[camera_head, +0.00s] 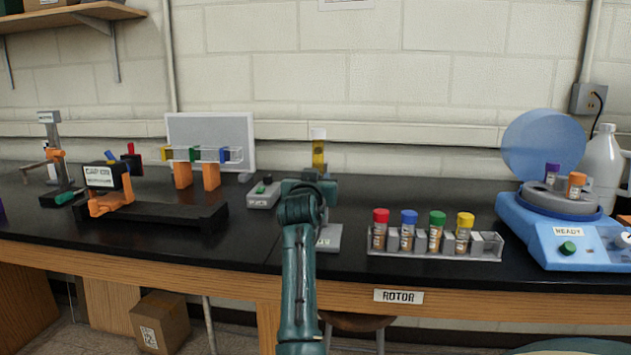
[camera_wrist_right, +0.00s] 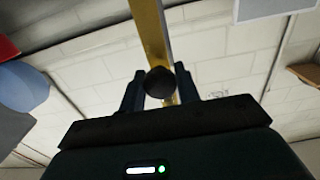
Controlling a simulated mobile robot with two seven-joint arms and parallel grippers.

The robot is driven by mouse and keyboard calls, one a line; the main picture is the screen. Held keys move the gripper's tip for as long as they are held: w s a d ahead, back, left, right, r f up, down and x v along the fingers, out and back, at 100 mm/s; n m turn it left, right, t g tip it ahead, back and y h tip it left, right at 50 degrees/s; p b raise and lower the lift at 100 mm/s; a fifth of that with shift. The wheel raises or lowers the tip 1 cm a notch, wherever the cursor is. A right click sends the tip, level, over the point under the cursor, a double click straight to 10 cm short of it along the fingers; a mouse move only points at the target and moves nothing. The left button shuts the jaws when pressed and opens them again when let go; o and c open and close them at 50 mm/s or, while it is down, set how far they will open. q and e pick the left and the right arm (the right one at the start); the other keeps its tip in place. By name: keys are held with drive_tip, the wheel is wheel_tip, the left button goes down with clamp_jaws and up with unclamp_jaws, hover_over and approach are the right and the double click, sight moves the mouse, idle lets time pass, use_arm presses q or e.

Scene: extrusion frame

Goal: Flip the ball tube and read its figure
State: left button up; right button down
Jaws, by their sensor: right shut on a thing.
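The ball tube (camera_head: 318,153) is yellow with a white top end and stands about upright above my right gripper (camera_head: 318,176). The arm hides its lower part in the head view. In the right wrist view the yellow tube (camera_wrist_right: 150,30) rises between the two fingers of my right gripper (camera_wrist_right: 160,88), which is shut on it. A dark round knob (camera_wrist_right: 159,82) shows in front of the tube there. I cannot read any figure on the tube. Below the gripper a grey labelled block (camera_head: 329,239) is partly hidden by my arm. My left gripper is not in view.
A clear rack (camera_head: 435,256) with several colour-capped tubes stands right of my arm, with a blue centrifuge (camera_head: 570,245) beyond it. A grey switch box (camera_head: 263,197) and a black rail fixture (camera_head: 160,214) stand to the left. The black bench (camera_head: 440,190) behind the rack is clear.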

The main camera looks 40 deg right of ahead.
drive_tip(key=c, duration=1.4)
unclamp_jaws()
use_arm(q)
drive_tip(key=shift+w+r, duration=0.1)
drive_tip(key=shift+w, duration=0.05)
use_arm(e)
drive_tip(key=o, duration=0.3)
drive_tip(key=shift+o, duration=0.2)
use_arm(q)
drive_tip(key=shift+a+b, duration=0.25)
drive_tip(key=shift+b, duration=0.2)
use_arm(e)
drive_tip(key=v, duration=1.3)
drive_tip(key=shift+s, duration=0.1)
